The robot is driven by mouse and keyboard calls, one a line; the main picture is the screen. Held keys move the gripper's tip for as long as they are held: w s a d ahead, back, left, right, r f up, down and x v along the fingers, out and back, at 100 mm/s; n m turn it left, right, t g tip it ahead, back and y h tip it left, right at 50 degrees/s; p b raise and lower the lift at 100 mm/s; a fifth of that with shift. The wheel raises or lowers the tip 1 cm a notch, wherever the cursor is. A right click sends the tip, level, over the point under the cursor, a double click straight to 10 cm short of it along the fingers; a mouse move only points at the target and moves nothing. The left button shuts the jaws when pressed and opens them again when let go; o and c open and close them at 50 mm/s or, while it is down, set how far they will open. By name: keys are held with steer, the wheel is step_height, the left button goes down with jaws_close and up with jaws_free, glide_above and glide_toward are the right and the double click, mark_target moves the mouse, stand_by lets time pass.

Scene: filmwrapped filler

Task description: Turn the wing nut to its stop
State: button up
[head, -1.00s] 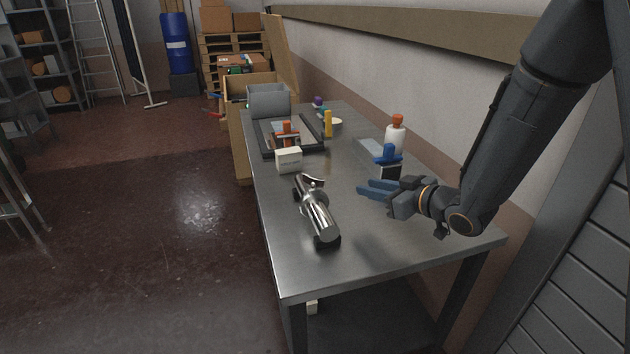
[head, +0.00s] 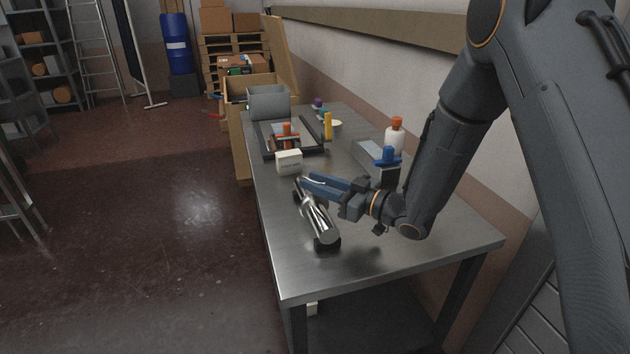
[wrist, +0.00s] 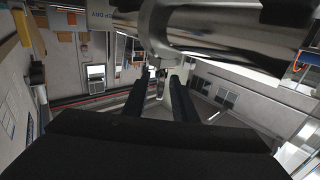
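A shiny chrome cylindrical device (head: 318,222) lies on the metal table on dark supports, its near end toward the table's front. Its far end, where a wing-shaped metal piece showed earlier, is now partly hidden by my gripper (head: 318,184). My gripper reaches in from the right with its two blue fingers apart, at that far end. In the wrist view, the fingers (wrist: 158,92) look dark and stand apart, with a small grey piece visible in the gap. I cannot tell if they touch it. The chrome body (wrist: 215,35) fills the top of the wrist view.
A white box (head: 289,161) stands just behind the device. A dark tray (head: 318,148) with an orange-handled tool is farther back. A blue-topped item (head: 387,156) and a white bottle (head: 395,137) stand behind my wrist. The table's front (head: 350,275) is clear.

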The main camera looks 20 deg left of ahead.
steer(key=shift+a, duration=0.2)
steer(key=shift+c, duration=0.4)
jaws_close()
